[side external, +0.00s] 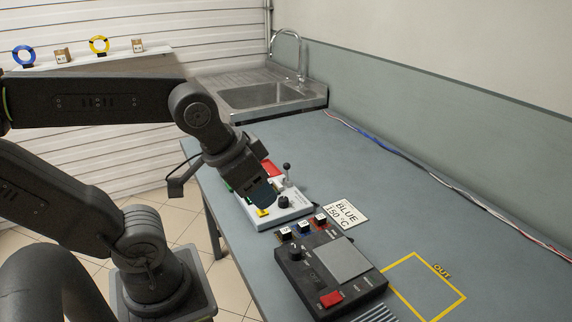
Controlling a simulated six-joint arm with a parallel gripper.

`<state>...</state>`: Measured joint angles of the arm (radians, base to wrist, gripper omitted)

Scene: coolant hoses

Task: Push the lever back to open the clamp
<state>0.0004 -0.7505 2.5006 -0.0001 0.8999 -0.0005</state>
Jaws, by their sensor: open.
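A light grey control box (288,213) stands on the table. A short lever with a black ball top (287,167) rises from its far right part and looks roughly upright. My gripper (266,197) points down over the left part of the box, to the left of the lever and apart from it. Its jaws are open, with nothing visible between them. The gripper hides much of the box, and I cannot make out a clamp.
A black device (330,270) with a grey plate and red switch stands in front. Small labelled cubes (303,227) and a "BLUE 150 °C" card (345,213) lie between. A yellow "OUT" outline (425,287) is empty. Cables (400,160) run along the wall. A sink (265,95) is behind.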

